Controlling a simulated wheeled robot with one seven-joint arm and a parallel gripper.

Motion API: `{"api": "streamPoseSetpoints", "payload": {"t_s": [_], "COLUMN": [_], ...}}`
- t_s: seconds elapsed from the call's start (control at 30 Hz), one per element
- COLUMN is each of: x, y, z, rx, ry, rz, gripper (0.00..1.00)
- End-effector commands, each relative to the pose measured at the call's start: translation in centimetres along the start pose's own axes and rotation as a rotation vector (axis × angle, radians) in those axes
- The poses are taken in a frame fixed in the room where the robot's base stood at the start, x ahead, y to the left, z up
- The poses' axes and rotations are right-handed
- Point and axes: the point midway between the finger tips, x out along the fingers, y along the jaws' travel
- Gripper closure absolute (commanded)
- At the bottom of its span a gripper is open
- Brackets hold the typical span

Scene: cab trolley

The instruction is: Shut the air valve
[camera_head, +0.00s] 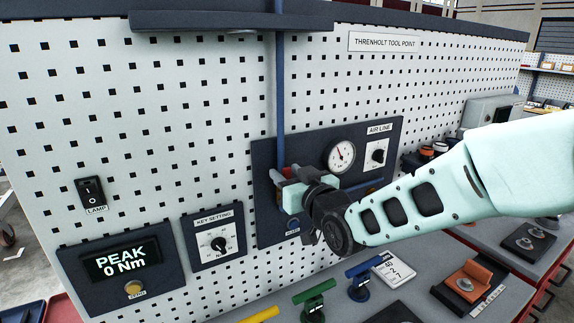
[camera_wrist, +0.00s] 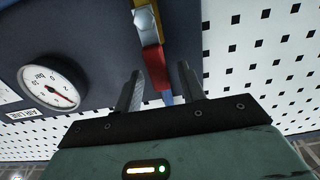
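The air valve shows in the wrist view as a brass body with a bolt head (camera_wrist: 146,18) and a red lever (camera_wrist: 153,58) that points down toward my gripper. My gripper (camera_wrist: 162,86) is open, with one finger on each side of the line of the lever. The lever's tip is near the gap between the fingertips, and I see no contact. In the head view my gripper (camera_head: 284,176) is at the left part of the dark air line panel (camera_head: 264,160) and hides most of the valve.
A blue pipe (camera_head: 280,95) runs down the pegboard to the valve. A pressure gauge (camera_head: 340,156) and a knob (camera_head: 377,154) sit to the right. The key setting dial (camera_head: 218,244) and peak display (camera_head: 122,260) are lower left. Tools lie on the bench below.

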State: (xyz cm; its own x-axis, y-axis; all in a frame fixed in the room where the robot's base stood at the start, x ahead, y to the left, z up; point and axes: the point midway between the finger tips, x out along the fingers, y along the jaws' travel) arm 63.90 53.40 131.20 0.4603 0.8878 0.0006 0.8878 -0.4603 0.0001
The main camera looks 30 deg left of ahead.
Motion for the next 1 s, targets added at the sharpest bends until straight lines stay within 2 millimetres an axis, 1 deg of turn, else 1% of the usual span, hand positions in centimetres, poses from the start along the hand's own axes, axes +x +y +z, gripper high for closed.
{"api": "streamPoseSetpoints", "payload": {"t_s": [0.13, 0.4, 0.43, 0.47, 0.5, 0.57, 0.83, 1.0], "x": [0.72, 0.83, 0.83, 0.82, 0.82, 0.82, 0.81, 0.79], "y": [-0.04, -0.02, -0.02, -0.02, -0.02, -0.02, 0.05, 0.38], "z": [0.00, 0.08, 0.07, 0.07, 0.07, 0.06, 0.15, 0.45], "rx": [0.000, 0.000, 0.000, 0.000, 0.000, 0.000, 0.010, 0.059], "ry": [-0.001, -0.001, -0.001, -0.001, -0.001, -0.001, 0.000, 0.001], "rz": [0.000, 0.000, 0.000, 0.000, 0.000, 0.000, 0.000, 0.001], "gripper": [0.60, 0.60, 0.63, 0.71, 0.82, 0.99, 1.00, 1.00]}}
